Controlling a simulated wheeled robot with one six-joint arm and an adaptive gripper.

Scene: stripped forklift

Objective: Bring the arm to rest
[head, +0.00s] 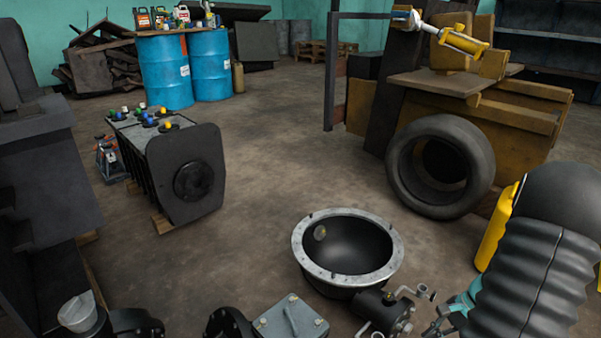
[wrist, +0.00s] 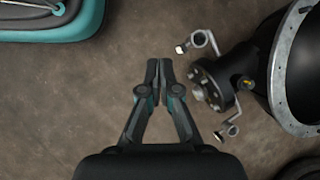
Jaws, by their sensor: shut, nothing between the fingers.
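My gripper (wrist: 159,65) is in the wrist view, with its two dark fingertips together and nothing between them. It points over bare concrete floor, apart from the objects around it. In the head view a black ribbed sleeve, which looks like my arm, stands at the lower right. The gripper itself is not clearly made out there.
A black bowl-shaped housing with a grey flange (head: 301,254) sits at front centre; its flange (wrist: 277,75) and fittings are right of my gripper. A teal-edged tray or case (wrist: 92,22) is upper left. A tyre (head: 402,180) and blue drums (head: 165,75) stand farther off. Middle floor is clear.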

